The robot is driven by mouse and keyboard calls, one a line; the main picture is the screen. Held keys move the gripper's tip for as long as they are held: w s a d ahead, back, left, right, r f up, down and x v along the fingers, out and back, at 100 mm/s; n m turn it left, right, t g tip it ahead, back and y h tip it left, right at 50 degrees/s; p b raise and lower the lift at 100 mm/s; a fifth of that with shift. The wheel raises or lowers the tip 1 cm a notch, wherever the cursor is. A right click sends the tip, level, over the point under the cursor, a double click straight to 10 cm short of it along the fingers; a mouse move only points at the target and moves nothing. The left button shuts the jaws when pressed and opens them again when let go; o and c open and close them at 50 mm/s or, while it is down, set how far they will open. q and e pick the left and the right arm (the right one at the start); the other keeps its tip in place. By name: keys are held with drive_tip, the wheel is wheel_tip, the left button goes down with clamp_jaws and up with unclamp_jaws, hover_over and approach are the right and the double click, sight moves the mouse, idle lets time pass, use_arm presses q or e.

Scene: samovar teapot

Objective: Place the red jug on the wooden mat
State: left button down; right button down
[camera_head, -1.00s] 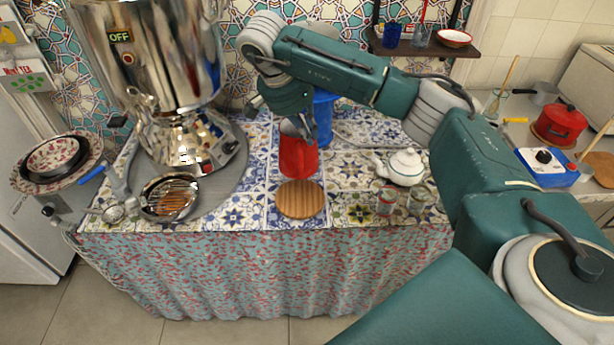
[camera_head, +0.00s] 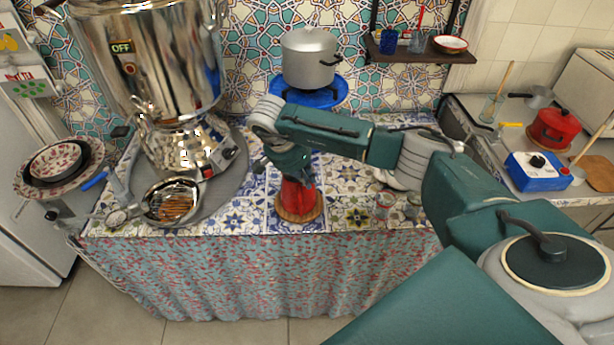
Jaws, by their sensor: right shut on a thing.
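The red jug (camera_head: 298,196) is upright over the round wooden mat (camera_head: 298,219). The mat's rim shows around the jug's lower end, near the front edge of the tiled table. I cannot tell for sure whether the jug's base touches the mat. My right gripper (camera_head: 290,172) is shut on the jug at its upper part, and the gripper and wrist hide the jug's top. My left gripper is not in view.
A grey pot (camera_head: 309,58) sits on a blue stand (camera_head: 335,92) behind my arm. A glass jar (camera_head: 385,206) is to the right; my arm partly hides the white teapot.

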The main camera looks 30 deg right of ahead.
drive_tip(key=c, duration=2.3)
unclamp_jaws()
drive_tip(key=o, duration=0.4)
drive_tip(key=shift+r, duration=0.2)
drive_tip(key=shift+a+r, duration=0.15)
drive_tip(key=shift+r, duration=0.1)
drive_tip(key=shift+b+v, duration=1.15)
drive_tip(key=shift+v, duration=4.5)
drive_tip(key=shift+f, duration=0.1)
